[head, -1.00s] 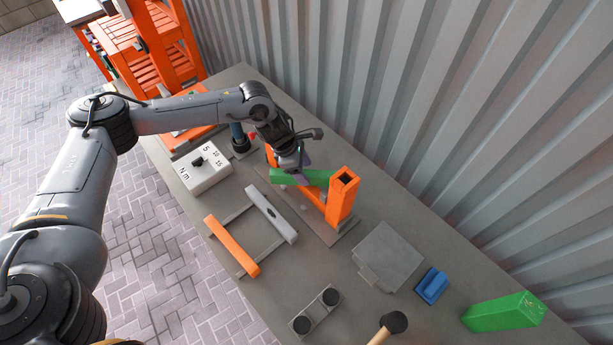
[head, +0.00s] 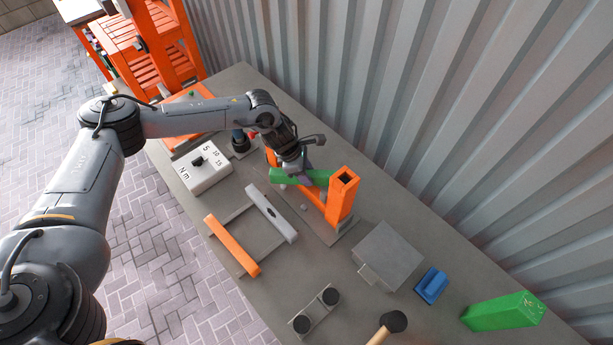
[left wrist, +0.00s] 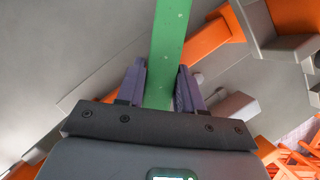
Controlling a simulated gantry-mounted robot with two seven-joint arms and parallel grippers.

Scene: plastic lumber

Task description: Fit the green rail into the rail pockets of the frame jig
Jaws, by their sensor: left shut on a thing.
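My left gripper (head: 302,172) is shut on the green rail (head: 312,178). In the left wrist view the rail (left wrist: 170,45) runs up between the two purple fingers (left wrist: 160,85). The rail is above the grey base plate (head: 318,225) of what appears to be the frame jig, with an orange upright post (head: 342,198) and a low orange bar (head: 312,197). The rail's right end is close to the post; I cannot tell whether they touch. The pockets are not clearly visible. My right gripper is not in view.
A flat frame with an orange bar (head: 232,245) and a grey bar (head: 270,212) lies in front. A white dial box (head: 204,168), grey block (head: 388,256), blue piece (head: 431,285), mallet (head: 393,322) and green block (head: 503,312) stand around. Corrugated wall (head: 480,130) lies behind.

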